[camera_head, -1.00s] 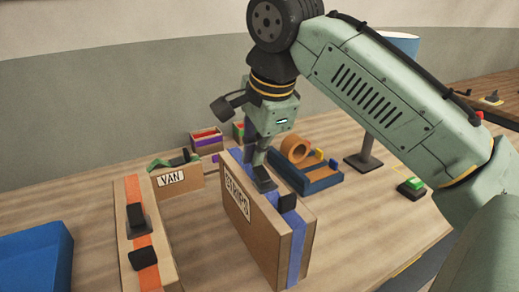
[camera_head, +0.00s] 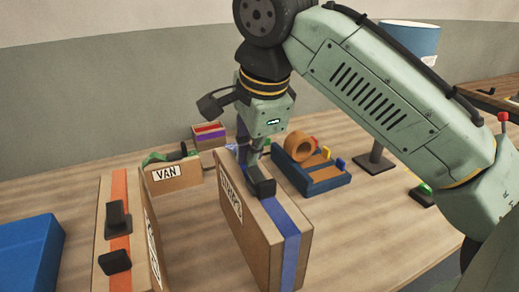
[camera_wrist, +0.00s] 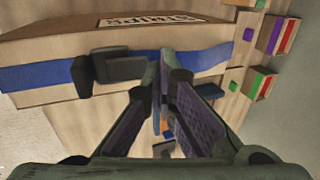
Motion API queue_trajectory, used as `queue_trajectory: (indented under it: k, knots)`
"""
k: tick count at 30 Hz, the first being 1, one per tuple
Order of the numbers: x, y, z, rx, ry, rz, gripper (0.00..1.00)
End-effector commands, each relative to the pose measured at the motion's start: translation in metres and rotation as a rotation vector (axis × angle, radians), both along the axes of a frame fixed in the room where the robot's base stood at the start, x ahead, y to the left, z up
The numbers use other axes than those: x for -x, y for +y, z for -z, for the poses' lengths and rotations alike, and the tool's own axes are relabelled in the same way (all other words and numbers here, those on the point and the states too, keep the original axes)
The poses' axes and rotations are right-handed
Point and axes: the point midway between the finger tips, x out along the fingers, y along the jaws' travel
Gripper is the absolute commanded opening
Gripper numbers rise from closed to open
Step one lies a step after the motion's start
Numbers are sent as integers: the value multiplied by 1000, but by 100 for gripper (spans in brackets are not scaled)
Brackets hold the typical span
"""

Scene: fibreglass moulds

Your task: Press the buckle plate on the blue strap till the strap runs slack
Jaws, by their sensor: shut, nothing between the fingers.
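The blue strap (camera_head: 284,224) runs along the top and down the near end of a cardboard box (camera_head: 262,247) labelled STRIPS. Its dark buckle (camera_head: 263,188) sits on the strap; in the wrist view the buckle plate (camera_wrist: 121,68) shows with a dark upright piece at its left. My gripper (camera_head: 254,168) is over the box top, shut and empty, fingers pointing down close to the buckle. In the wrist view its fingertips (camera_wrist: 163,68) are just right of the plate. I cannot tell whether they touch it. The visible strap lies flat on the box.
A similar box with an orange strap (camera_head: 120,205) and dark buckle parts stands left. A blue bin (camera_head: 25,255) is at far left. Table is clear between the boxes.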

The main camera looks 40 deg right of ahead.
Motion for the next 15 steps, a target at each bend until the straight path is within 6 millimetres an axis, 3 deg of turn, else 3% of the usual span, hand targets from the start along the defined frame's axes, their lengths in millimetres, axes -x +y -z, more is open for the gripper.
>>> queue_trajectory:
  k: [15]
  knots:
    - [0,0,-16,0,3,-3,0]
